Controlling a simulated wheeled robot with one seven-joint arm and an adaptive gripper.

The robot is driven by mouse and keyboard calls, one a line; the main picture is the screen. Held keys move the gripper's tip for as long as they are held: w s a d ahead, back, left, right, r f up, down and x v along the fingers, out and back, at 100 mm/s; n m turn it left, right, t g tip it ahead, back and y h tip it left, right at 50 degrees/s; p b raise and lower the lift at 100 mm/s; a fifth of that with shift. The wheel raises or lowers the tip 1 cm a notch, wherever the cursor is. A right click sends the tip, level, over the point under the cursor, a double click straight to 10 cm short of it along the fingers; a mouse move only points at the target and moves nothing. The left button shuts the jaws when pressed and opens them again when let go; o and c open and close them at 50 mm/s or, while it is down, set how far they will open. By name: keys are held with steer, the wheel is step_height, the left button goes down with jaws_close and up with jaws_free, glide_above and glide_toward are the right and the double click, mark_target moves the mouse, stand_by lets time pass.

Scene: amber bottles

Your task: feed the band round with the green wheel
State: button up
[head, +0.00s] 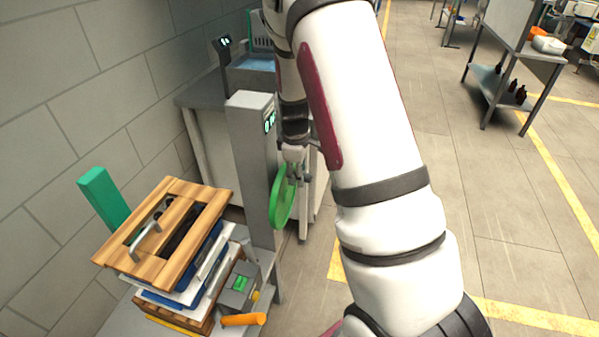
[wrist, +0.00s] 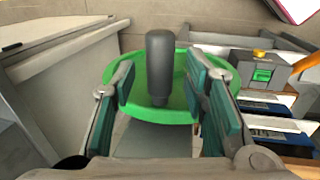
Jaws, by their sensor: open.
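The green wheel (head: 281,197) is mounted on the side of a grey upright post (head: 250,150), which has a small lit display near its top. In the wrist view the wheel (wrist: 180,107) is a green disc with a dark grey handle (wrist: 159,66) standing out from it. My gripper (wrist: 159,80) is open, with one teal-padded finger on each side of the handle. I cannot tell whether either finger touches it. In the head view my gripper (head: 296,160) is beside the wheel, partly hidden by my arm. I cannot make out the band.
A stack of trays topped by a wooden frame (head: 165,235) stands at the lower left, beside a green block (head: 103,190). A small grey box (head: 240,286) and an orange cylinder (head: 243,320) are near the post's foot. A grey bench (head: 205,92) is behind.

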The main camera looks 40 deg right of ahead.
steer(key=shift+f, duration=0.35)
jaws_close()
steer(key=shift+s, duration=0.1)
